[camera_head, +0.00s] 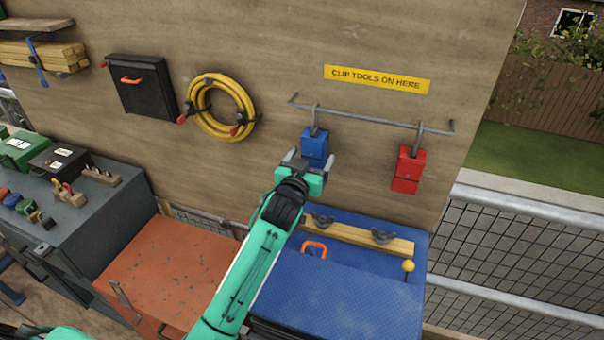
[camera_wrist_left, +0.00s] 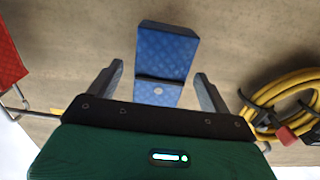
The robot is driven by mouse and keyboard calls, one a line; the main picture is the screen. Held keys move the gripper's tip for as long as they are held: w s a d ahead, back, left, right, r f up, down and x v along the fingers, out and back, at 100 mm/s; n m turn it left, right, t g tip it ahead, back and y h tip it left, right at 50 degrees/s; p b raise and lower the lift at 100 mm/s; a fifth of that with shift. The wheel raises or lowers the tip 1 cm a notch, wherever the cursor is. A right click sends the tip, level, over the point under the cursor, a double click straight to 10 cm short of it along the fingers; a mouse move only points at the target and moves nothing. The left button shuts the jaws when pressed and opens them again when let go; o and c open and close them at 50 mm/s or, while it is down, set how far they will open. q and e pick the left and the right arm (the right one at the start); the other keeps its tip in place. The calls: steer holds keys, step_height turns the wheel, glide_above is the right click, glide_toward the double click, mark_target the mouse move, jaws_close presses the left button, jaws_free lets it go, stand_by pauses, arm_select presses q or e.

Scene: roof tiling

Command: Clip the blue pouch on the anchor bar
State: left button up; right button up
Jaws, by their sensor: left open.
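The blue pouch (camera_head: 314,148) hangs by a grey clip (camera_head: 316,120) from the anchor bar (camera_head: 372,116), left of the red pouch (camera_head: 408,170), which also hangs there. My left gripper (camera_head: 306,160) is open just below and in front of the blue pouch. In the left wrist view the blue pouch (camera_wrist_left: 165,62) stands ahead, between and beyond the open fingers of the gripper (camera_wrist_left: 160,85). I cannot tell if a finger touches it. The red pouch shows at the left edge of the left wrist view (camera_wrist_left: 10,62). My right gripper is not in view.
A yellow sign (camera_head: 377,79) is above the bar. A yellow hose coil (camera_head: 222,108) and a black case (camera_head: 142,86) hang to the left. Below stand a blue box (camera_head: 350,295) with a wooden strip (camera_head: 350,236) and an orange-topped bench (camera_head: 170,265). Wire mesh fencing (camera_head: 530,250) is at right.

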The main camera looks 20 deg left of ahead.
arm_select(q)
steer(key=s+b, duration=0.3)
steer(key=s, duration=1)
steer(key=shift+s+a+b, duration=0.15)
steer(key=shift+a+b, duration=0.05)
steer(key=shift+b, duration=0.15)
